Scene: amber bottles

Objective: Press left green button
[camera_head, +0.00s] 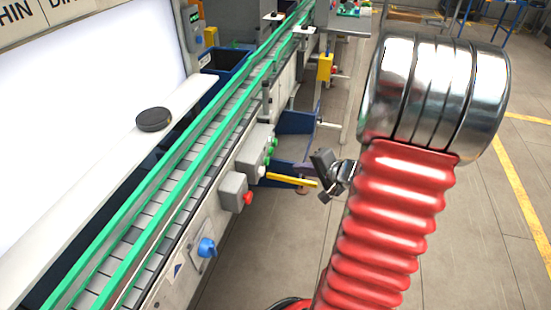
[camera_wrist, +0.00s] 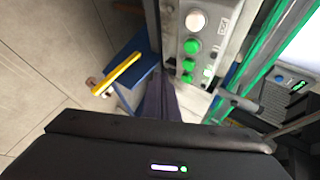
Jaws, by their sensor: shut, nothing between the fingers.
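A grey control box on the conveyor's side carries green buttons (camera_head: 273,143) and a white button (camera_head: 262,170). In the wrist view the box shows a round white button (camera_wrist: 196,20), a green button (camera_wrist: 192,46) beside it, and smaller green ones (camera_wrist: 188,65) further along. I cannot tell which is the task's left one. My gripper (camera_head: 325,163) is shut and empty, to the right of the box and apart from it, over the floor side.
A yellow bar (camera_head: 290,180) sticks out below the box, close to my gripper. A box with a red button (camera_head: 248,198) and a blue knob (camera_head: 207,247) sit nearer along the conveyor (camera_head: 190,170). A black puck (camera_head: 153,119) lies on the white ledge.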

